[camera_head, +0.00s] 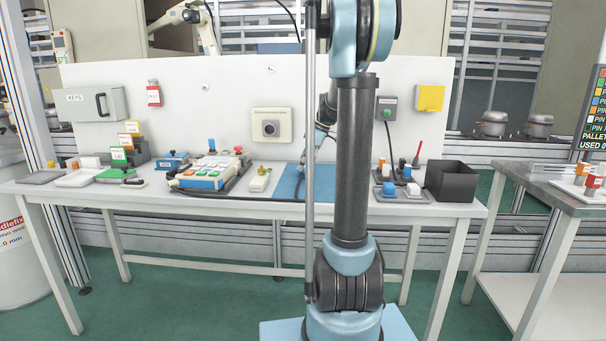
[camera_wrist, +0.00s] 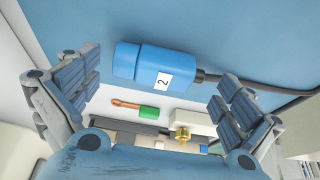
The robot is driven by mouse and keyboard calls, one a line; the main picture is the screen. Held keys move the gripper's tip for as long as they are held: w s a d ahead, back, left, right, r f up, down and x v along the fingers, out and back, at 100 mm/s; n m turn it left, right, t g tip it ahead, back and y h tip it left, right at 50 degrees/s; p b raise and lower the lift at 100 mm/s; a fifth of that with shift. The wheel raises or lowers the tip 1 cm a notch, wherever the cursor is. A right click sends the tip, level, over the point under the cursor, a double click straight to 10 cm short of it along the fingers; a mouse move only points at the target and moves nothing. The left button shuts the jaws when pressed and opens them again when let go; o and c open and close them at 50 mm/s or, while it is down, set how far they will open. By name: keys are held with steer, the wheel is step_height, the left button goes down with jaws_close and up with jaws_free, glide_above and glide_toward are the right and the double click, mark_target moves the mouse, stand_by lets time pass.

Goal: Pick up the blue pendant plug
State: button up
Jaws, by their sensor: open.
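The blue pendant plug (camera_wrist: 140,62), with a white label marked 2 and a dark cable leaving its right end, lies on the blue mat (camera_wrist: 225,30) in the wrist view. My gripper (camera_wrist: 157,78) is open, one finger to the left of the plug and the other to the right near the cable. The plug shows between the fingers, and I see no contact. In the head view the blue mat (camera_head: 288,184) shows on the white bench beside my arm. My arm hides part of the mat, and I cannot make out the plug there.
An orange and green item (camera_wrist: 140,108) and a brass-coloured fitting (camera_wrist: 182,136) show in the wrist view. The white bench (camera_head: 130,195) carries a teach panel (camera_head: 205,172) left of the mat and a black bin (camera_head: 451,181) at right. A white back panel (camera_head: 225,90) stands behind.

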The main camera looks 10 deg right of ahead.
mark_target(305, 166)
steer(key=shift+a+f, duration=0.1)
steer(key=shift+f, duration=0.15)
steer(key=c, duration=1.1)
step_height(305, 166, up, 10)
steer(key=shift+r, duration=0.1)
